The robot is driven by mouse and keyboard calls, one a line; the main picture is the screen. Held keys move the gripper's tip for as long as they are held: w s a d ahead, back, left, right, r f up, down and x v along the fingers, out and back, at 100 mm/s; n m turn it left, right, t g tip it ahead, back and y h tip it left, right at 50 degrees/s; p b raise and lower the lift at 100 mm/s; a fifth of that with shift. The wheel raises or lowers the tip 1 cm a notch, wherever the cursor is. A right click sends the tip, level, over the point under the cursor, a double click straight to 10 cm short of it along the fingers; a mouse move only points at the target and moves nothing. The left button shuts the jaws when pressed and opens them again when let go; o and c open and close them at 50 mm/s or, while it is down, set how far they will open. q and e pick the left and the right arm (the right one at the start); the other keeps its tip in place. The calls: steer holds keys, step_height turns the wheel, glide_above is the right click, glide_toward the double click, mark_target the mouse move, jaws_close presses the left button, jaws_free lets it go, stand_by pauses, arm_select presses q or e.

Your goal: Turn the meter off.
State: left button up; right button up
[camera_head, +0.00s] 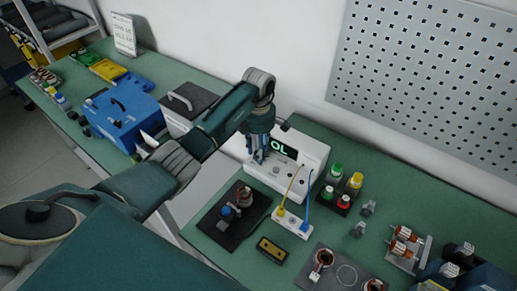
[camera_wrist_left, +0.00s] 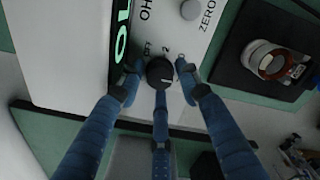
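The white meter (camera_head: 312,150) stands on the green bench against the wall, its dark display (camera_head: 283,148) lit with green "OL". A black round knob (camera_wrist_left: 160,72) sits on that panel near small markings. My left gripper (camera_head: 257,157) is at the left part of the meter's front. In the left wrist view its blue fingers (camera_wrist_left: 158,80) stand around the knob, with gaps visible at both sides. The fingers partly cover the knob's surroundings. My right gripper is not in view.
A white terminal block (camera_head: 292,224) with yellow and blue leads stands before the meter. A black plate with a coil (camera_head: 233,214) lies left of it. Green, yellow and red capped containers (camera_head: 344,186) stand to the right. A blue case (camera_head: 122,112) is on the left bench.

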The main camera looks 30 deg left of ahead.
arm_select(q)
steer(key=shift+c, duration=0.6)
jaws_close()
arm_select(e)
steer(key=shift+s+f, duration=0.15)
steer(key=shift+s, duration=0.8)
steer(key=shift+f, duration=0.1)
